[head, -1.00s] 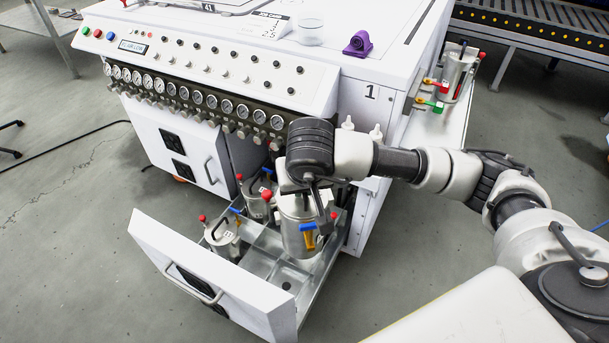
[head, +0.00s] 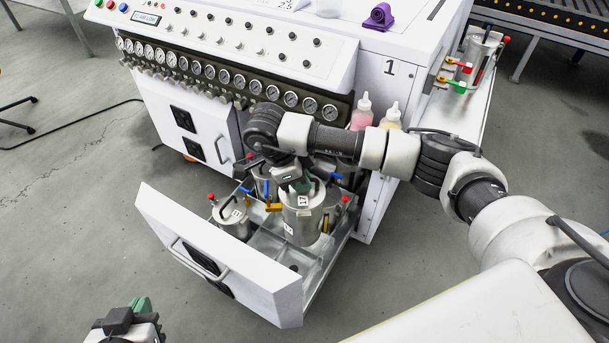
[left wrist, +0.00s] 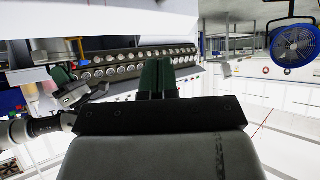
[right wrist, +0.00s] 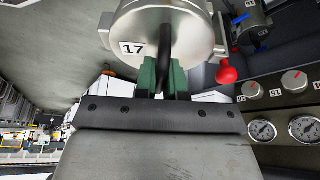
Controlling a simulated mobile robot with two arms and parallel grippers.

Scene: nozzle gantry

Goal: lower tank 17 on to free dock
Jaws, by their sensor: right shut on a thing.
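Tank 17 (head: 302,222) is a silver cylinder with a black lid handle, upright over the open drawer (head: 215,258) in the head view. Its label 17 shows on the lid (right wrist: 140,30) in the right wrist view. My right gripper (head: 296,186) is shut on the tank's handle; the green fingers (right wrist: 163,80) stand either side of it. I cannot tell whether the tank's base touches the drawer floor. A bare drawer compartment (head: 272,247) lies in front and left of it. My left gripper (head: 140,305) is low at the left, empty, with fingers together (left wrist: 157,78).
Another tank (head: 232,219) stands in the drawer to the left, and one (head: 262,183) behind, partly hidden. A further tank (head: 481,52) stands on the side shelf. Gauges (head: 225,78) line the machine above the drawer. Open floor (head: 75,230) lies left.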

